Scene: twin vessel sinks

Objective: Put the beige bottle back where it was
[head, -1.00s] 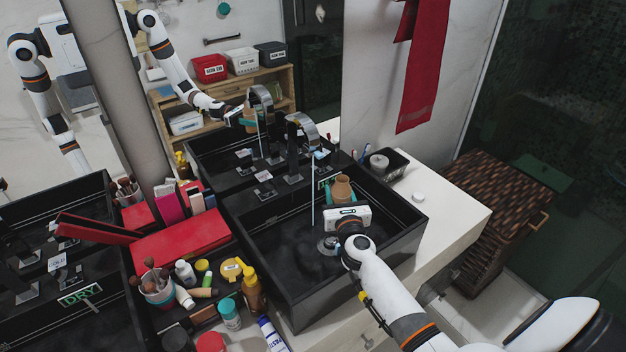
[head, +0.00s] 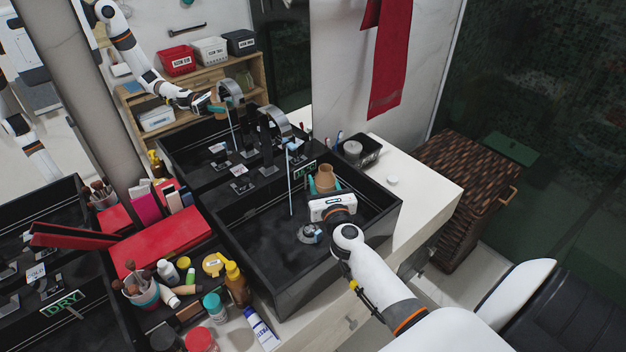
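The beige bottle (head: 326,177) is in the head view, over the right-hand black sink basin (head: 268,218). My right gripper (head: 324,186) comes in from the lower right, with its teal fingers on either side of the bottle. It looks shut on the bottle; the white gripper body hides the bottle's lower part. The bottle appears held above the basin floor, to the right of the thin water stream (head: 290,180) from the faucet (head: 275,122). The mirror reflects my arm and the held bottle. My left gripper is not in view.
Bottles, jars and brushes crowd the left, beside a red case (head: 160,243). A wicker hamper (head: 470,180) stands at the right.

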